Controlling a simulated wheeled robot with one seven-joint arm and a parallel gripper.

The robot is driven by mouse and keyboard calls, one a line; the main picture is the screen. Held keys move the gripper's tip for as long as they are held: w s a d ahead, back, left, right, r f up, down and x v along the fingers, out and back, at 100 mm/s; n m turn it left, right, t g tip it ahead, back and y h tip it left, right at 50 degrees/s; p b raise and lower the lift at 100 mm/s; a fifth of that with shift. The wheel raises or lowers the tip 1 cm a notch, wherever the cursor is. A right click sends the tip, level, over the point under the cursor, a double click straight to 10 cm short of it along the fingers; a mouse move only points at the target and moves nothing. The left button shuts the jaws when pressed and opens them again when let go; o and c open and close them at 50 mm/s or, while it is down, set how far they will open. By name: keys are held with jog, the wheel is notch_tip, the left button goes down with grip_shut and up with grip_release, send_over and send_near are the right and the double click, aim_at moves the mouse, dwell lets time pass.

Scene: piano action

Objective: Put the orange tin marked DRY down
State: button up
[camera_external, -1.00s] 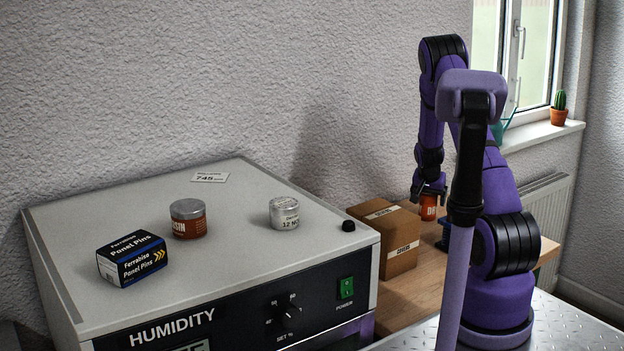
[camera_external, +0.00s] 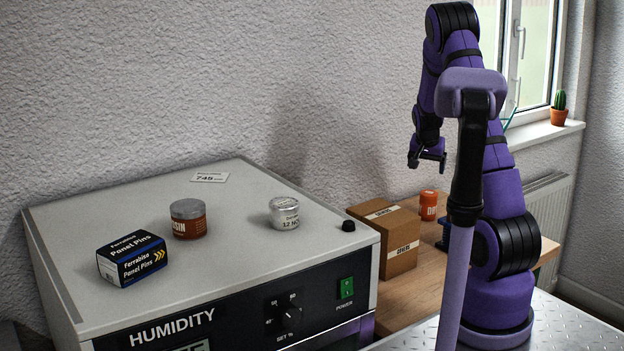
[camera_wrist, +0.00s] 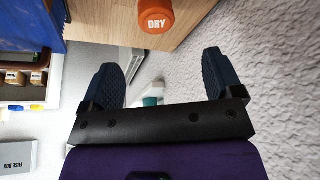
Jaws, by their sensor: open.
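The orange tin marked DRY (camera_external: 428,205) stands upright on the wooden bench (camera_external: 408,290), behind and to the right of a cardboard box. In the wrist view the tin (camera_wrist: 156,15) is at the top edge, partly cut off, with its DRY label showing. My gripper (camera_external: 428,163) is above the tin and apart from it. In the wrist view its two dark fingers (camera_wrist: 165,80) are spread wide with nothing between them.
The cardboard box (camera_external: 402,258) stands on the bench close to the tin. A humidity cabinet (camera_external: 245,205) fills the left, bearing a brown jar (camera_external: 188,222), a Panel Pins box (camera_external: 132,260) and a small white tin (camera_external: 284,214). A cactus (camera_external: 559,108) stands on the windowsill.

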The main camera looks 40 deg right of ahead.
jog(key=s+a+r+n+t+y, duration=0.1)
jog(key=s+a+r+n, duration=0.1)
jog(key=s+a+r, duration=0.35)
jog(key=s+a+r+n, duration=0.1)
jog(key=s+a+r, duration=0.1)
jog(key=a+r, duration=0.55)
jog(key=s+a+r+n+t+y, duration=0.1)
jog(key=s+a+r+n, duration=0.1)
jog(key=s+a+r, duration=0.35)
jog(key=s+a+r+n, duration=0.2)
jog(key=s+a+n, duration=0.1)
jog(key=s+a, duration=0.4)
jog(key=s+a+r+n+y, duration=0.1)
jog(key=s+a+r+n, duration=0.2)
jog(key=s+a, duration=0.4)
jog(key=s, duration=0.6)
jog(key=shift+s+a+t+y, duration=0.2)
jog(key=shift+t+y, duration=0.1)
